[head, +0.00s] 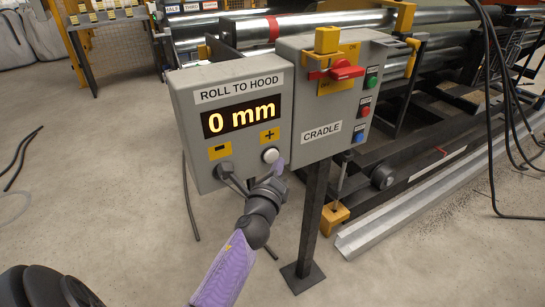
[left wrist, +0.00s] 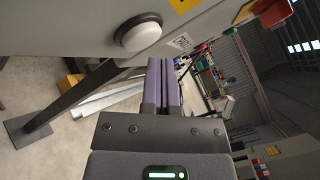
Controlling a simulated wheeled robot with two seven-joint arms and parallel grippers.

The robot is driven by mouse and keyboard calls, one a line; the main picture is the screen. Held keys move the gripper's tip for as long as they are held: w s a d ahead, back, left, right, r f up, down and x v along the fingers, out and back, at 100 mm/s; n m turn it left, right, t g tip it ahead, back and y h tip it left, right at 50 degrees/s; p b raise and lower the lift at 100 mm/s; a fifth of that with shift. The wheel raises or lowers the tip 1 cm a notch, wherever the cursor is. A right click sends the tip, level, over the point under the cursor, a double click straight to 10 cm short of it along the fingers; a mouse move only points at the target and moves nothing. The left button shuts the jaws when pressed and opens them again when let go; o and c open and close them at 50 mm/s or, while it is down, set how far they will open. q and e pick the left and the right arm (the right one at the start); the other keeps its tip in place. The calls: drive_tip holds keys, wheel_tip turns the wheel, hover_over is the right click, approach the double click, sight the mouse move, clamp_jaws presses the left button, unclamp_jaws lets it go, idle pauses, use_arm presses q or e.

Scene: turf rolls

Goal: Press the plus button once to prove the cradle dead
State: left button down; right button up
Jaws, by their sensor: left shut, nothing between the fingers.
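The grey ROLL TO HOOD box (head: 190,110) has a lit display (head: 240,117) reading 0 mm. Its round white plus button (head: 270,155) sits below the yellow plus label (head: 269,135). The button also shows in the left wrist view (left wrist: 140,34), standing out from the panel. My left gripper (head: 279,165) is shut and empty, its purple fingers just below and right of the plus button. In the left wrist view the fingertips (left wrist: 163,62) are beside the button, with a visible gap. The minus button below its label (head: 219,152) is largely hidden by the gripper. My right gripper is not in view.
The grey CRADLE box (head: 307,105) adjoins on the right, with a red rotary handle (head: 335,71), a yellow block (head: 327,40) and green (head: 372,82), red (head: 365,110) and blue (head: 359,137) buttons. A dark post (head: 311,215) supports the boxes. Cables (head: 493,120) hang at right.

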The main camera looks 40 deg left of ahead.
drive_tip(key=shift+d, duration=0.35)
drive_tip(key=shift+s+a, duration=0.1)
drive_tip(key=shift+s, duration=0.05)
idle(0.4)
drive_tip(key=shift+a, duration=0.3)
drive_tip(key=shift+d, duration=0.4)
use_arm(q)
drive_tip(key=shift+a, duration=0.1)
drive_tip(key=shift+w+a, duration=0.15)
drive_tip(key=shift+a, duration=0.1)
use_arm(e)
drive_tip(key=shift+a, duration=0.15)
use_arm(q)
drive_tip(key=shift+a, duration=0.1)
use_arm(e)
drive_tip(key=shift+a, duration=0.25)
